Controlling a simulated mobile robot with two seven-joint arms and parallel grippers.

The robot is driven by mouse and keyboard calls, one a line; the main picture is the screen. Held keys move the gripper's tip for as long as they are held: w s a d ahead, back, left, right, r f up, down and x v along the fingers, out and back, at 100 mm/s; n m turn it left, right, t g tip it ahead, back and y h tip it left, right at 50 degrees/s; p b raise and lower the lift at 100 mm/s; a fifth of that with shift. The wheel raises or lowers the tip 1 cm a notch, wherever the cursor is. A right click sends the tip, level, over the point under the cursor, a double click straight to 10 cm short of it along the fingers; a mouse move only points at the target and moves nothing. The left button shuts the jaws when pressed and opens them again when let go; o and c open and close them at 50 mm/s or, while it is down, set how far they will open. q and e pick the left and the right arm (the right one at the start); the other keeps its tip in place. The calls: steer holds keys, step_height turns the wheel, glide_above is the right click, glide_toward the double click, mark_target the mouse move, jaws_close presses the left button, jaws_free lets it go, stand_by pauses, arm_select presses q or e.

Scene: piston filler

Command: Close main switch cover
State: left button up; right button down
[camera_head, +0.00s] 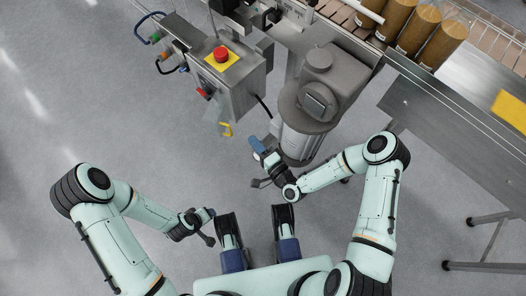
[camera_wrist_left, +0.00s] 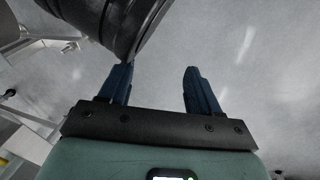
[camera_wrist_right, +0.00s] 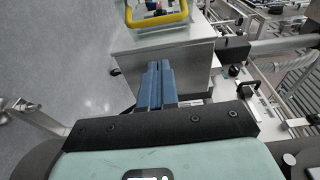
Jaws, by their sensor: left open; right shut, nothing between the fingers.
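The main switch cover (camera_head: 224,128) is a clear flap with a yellow edge. In the head view it sticks out from the lower front of the grey control box (camera_head: 240,92), swung away from the red main switch (camera_head: 204,93). In the right wrist view the cover's yellow edge (camera_wrist_right: 158,20) shows at the top. My right gripper (camera_head: 257,146) is shut and empty, below and right of the cover and apart from it. Its blue fingers (camera_wrist_right: 159,65) point toward the cover. My left gripper (camera_wrist_left: 155,72) is open and empty, far from the box; its fingers are hard to make out in the head view.
A red emergency stop (camera_head: 221,54) on a yellow plate sits on top of the box. A grey motor housing (camera_head: 305,130) stands close right of my right gripper. A conveyor with brown-filled jars (camera_head: 418,30) runs at top right. The floor (camera_head: 110,110) left of the box is clear.

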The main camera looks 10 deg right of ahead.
arm_select(q)
steer(key=shift+s+a+f+g+b, duration=0.2)
steer(key=shift+s+f+g+b, duration=0.4)
steer(key=shift+s+f, duration=0.75)
arm_select(e)
steer(key=w+a, duration=0.3)
steer(key=a, duration=0.2)
steer(key=shift+w, duration=0.25)
arm_select(q)
steer(key=shift+r, duration=0.15)
